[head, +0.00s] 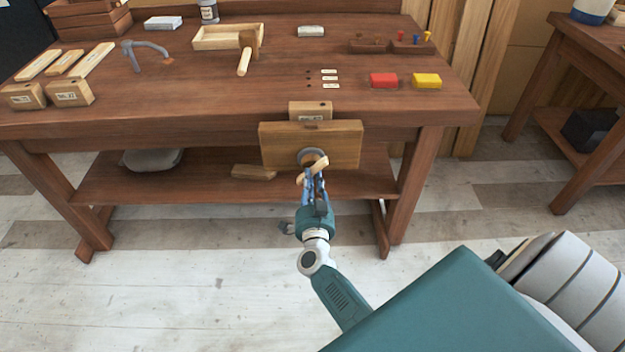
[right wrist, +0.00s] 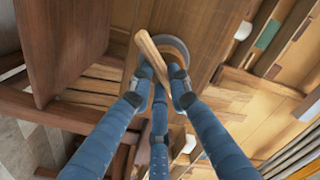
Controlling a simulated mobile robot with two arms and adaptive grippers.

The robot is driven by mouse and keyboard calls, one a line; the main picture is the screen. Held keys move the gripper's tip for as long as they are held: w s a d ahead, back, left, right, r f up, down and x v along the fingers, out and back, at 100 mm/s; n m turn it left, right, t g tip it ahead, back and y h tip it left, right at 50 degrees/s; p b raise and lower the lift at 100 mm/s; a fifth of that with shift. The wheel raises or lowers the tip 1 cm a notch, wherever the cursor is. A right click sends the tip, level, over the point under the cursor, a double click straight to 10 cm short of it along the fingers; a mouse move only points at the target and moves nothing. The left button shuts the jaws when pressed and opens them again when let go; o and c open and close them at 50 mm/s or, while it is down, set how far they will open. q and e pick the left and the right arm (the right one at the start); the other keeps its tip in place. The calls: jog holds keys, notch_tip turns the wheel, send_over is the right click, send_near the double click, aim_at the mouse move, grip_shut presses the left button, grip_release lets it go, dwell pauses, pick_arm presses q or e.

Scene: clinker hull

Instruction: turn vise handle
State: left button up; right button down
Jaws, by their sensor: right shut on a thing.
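The vise (head: 345,140) is a wooden jaw on the front edge of the workbench, with a round grey hub (head: 310,157) on its face. A light wooden handle (head: 316,168) crosses the hub at a slant. My right gripper (head: 313,180) reaches up to it from below, its blue fingers shut around the handle. In the right wrist view the fingers close on the handle (right wrist: 150,52) in front of the grey hub (right wrist: 172,48). My left gripper is not in view.
The workbench top (head: 200,85) holds a mallet (head: 245,60), a wooden tray (head: 215,40), a red block (head: 383,80) and a yellow block (head: 427,81). A lower shelf (head: 215,182) runs behind the vise. The floor in front is clear.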

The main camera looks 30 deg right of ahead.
jog(key=shift+m, duration=0.3)
jog(key=m+b, duration=0.1)
jog(key=m, duration=0.1)
jog(key=m+b, duration=0.1)
jog(key=m, duration=0.2)
jog(key=m+b, duration=0.1)
jog(key=m, duration=0.2)
jog(key=shift+w+a+f, duration=0.1)
jog(key=shift+a+f, duration=0.05)
jog(key=shift+a, duration=0.1)
jog(key=shift+f+m, duration=0.1)
jog(key=shift+m, duration=0.3)
